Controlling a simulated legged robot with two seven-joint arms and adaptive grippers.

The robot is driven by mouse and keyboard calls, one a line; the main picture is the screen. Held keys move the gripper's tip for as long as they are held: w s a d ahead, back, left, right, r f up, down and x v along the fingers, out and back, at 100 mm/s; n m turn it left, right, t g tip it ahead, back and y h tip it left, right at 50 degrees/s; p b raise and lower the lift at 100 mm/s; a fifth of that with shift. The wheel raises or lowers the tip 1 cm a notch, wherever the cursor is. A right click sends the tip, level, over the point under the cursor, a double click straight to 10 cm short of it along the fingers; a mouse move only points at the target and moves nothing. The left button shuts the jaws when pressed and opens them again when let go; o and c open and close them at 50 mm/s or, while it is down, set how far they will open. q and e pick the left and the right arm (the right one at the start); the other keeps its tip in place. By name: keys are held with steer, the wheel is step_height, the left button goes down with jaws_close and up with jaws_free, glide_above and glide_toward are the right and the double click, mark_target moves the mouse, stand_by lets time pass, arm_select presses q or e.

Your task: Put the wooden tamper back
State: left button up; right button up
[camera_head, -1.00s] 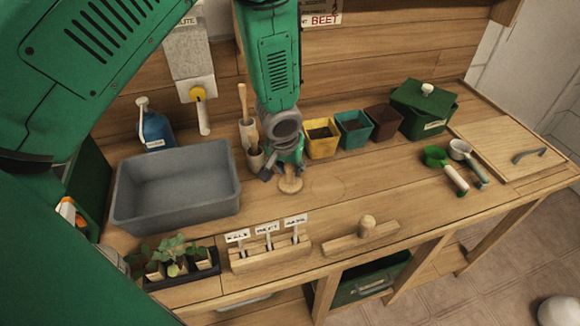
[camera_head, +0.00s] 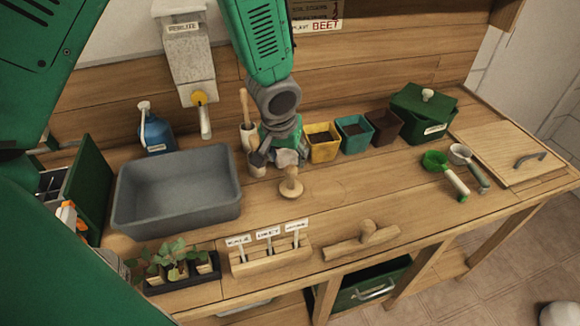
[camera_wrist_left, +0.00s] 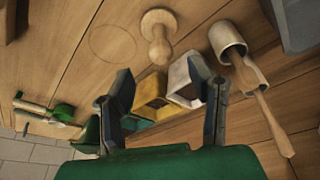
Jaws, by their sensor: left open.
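The wooden tamper (camera_head: 291,184), a round disc with an upright knobbed handle, stands on the bench. In the left wrist view the tamper (camera_wrist_left: 157,40) is beside a thin circle outline (camera_wrist_left: 113,43) on the wood, apart from it. My left gripper (camera_head: 279,154) is open and empty, behind the tamper and close to the small pots. Its spread fingers (camera_wrist_left: 165,108) also show in the left wrist view, with a whitish pot (camera_wrist_left: 187,82) beyond them. My right gripper is not in view.
A grey tub (camera_head: 178,190) is left of the tamper. Yellow (camera_head: 322,153), teal and brown pots stand right of my gripper. A label holder (camera_head: 270,256) and a wooden block with a knob (camera_head: 362,241) are at the front.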

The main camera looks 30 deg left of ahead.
arm_select(q)
steer(key=shift+v, duration=2.3)
